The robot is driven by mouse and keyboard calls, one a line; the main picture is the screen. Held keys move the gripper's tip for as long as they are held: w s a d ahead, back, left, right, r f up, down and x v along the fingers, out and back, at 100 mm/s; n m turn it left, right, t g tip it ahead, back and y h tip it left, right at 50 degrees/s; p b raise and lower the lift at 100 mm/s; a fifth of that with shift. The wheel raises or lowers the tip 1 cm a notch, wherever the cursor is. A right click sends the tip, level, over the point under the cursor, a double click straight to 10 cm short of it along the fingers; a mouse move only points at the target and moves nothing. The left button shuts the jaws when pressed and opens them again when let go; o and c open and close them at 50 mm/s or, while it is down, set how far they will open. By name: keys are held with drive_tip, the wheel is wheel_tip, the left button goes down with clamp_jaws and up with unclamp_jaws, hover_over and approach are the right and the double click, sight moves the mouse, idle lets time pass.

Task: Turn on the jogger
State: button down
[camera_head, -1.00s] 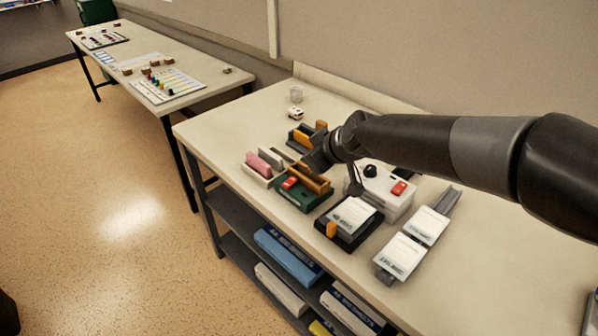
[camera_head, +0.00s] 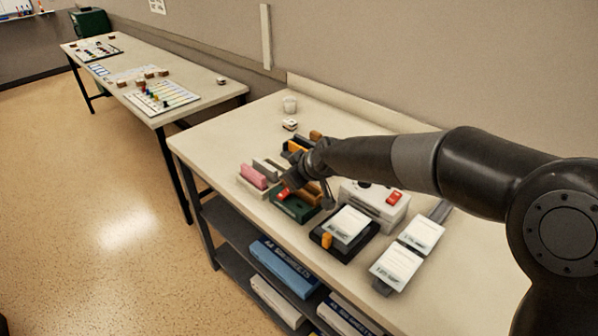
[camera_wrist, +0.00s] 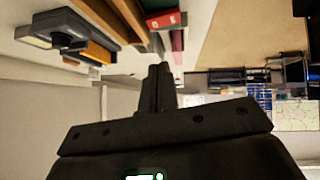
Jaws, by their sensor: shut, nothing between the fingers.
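No readable label marks the jogger. A green-based unit (camera_head: 297,212) holds brown upright slats and has a red switch (camera_head: 283,194) at its left end. The red switch also shows in the wrist view (camera_wrist: 164,19). A white box (camera_head: 372,207) behind the black tray has another red switch (camera_head: 394,198) and a dark knob, partly hidden by my arm. My gripper (camera_wrist: 158,72) is shut and empty. In the head view it is over the green unit, partly hiding its slats. In the wrist view its tips are close below the red switch; contact cannot be told.
A black tray (camera_head: 322,237) with a white pad and orange tab stands right of the green unit. White cards (camera_head: 396,264) lie further right. A pink block (camera_head: 253,177) stands left. A small cup (camera_head: 289,104) stands at the back.

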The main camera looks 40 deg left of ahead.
sight(281, 192)
drive_tip(key=f, duration=0.2)
drive_tip(key=a+f, duration=0.1)
drive_tip(key=shift+w+a+f, duration=0.1)
drive_tip(key=shift+w+f, duration=0.2)
drive_tip(key=shift+f, duration=0.1)
drive_tip(key=shift+w+f, duration=0.15)
drive_tip(key=shift+f, duration=0.5)
drive_tip(key=shift+w+f+g, duration=0.2)
drive_tip(key=shift+f+g, duration=0.1)
drive_tip(key=shift+s, duration=0.2)
drive_tip(key=shift+s+r, duration=0.15)
drive_tip(key=shift+s, duration=0.6)
